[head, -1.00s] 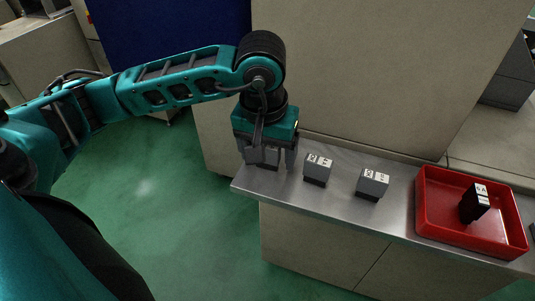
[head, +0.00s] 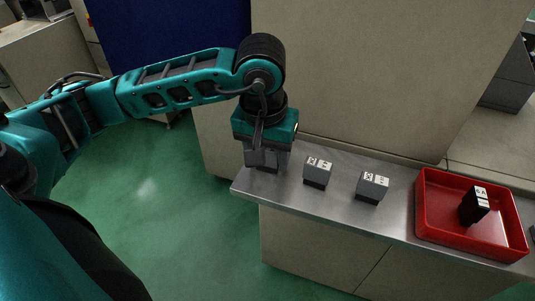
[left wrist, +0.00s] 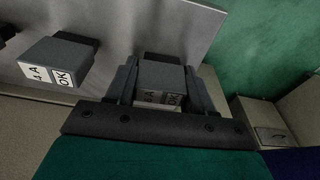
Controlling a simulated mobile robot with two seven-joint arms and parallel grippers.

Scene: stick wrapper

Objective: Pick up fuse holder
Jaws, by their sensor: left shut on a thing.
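My left gripper (head: 266,160) is over the left end of the metal shelf and is shut on a grey fuse holder. In the left wrist view this fuse holder (left wrist: 162,82) sits between the two fingers, its white label facing the gripper. In the head view it is hidden by the gripper. Two more grey fuse holders with white labels stand on the shelf to the right, a nearer one (head: 318,171) and a farther one (head: 372,186). The nearer of them also appears at the left of the left wrist view (left wrist: 60,60). My right gripper is not in view.
A red tray (head: 425,205) on the right part of the metal shelf (head: 338,205) holds a black fuse holder (head: 474,205) with a white label. A beige wall panel (head: 370,80) rises behind the shelf.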

